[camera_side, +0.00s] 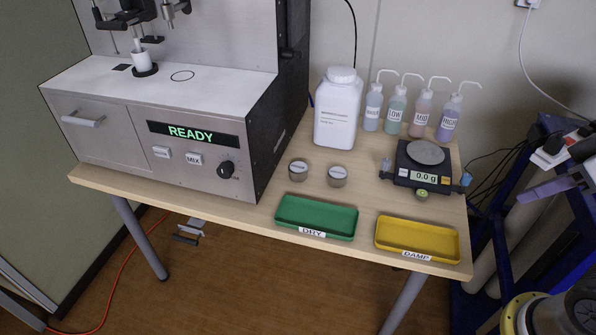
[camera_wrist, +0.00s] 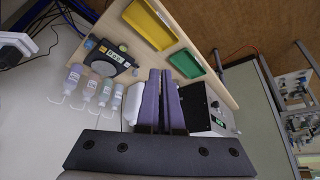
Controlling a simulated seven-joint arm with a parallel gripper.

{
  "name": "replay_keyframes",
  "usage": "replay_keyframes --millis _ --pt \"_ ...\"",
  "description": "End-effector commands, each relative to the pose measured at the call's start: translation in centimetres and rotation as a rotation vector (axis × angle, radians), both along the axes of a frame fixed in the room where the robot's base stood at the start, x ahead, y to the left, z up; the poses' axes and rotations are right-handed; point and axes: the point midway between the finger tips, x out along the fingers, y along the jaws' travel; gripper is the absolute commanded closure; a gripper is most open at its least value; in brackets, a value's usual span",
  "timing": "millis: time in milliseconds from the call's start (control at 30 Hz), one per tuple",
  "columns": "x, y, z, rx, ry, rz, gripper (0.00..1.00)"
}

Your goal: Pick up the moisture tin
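Two small round grey tins with pale labels on their lids stand on the wooden table, a left tin (camera_side: 298,170) and a right tin (camera_side: 337,175). They are between the analyser and the scale, behind the green tray. I cannot tell which one is the moisture tin. I cannot make out either tin in the wrist view. My gripper (camera_wrist: 162,73) shows as two long purple fingers close together, with nothing visible between them. Its purple fingers also show at the right edge of the side view (camera_side: 550,190), well away from the tins. Whether they are fully shut is unclear.
A green DRY tray (camera_side: 278,221) and a yellow DAMP tray (camera_side: 452,254) lie along the front edge. A white jar (camera_side: 338,110), several wash bottles (camera_side: 395,112) and a scale (camera_side: 404,177) reading 0.0 g stand behind. The analyser (camera_side: 130,130) reads READY at left.

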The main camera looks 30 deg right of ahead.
Motion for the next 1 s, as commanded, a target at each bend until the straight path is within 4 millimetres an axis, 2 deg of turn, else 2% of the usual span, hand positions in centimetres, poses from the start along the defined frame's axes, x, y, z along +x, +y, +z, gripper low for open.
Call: replay_keyframes --millis 33,67,500,800,933,1000 --pt "0.0 0.0 0.0 0.0 0.0 0.0 0.86" --pt "0.0 0.0 0.0 0.0 0.0 0.0 0.8" --pt "0.0 0.0 0.0 0.0 0.0 0.0 0.01" --pt "0.4 0.0 0.4 -0.007 -0.02 0.018 0.0" --pt "2.7 0.2 3.6 -0.013 -0.115 0.037 0.0" --pt "4.8 0.3 5.7 -0.016 -0.154 0.051 0.0"
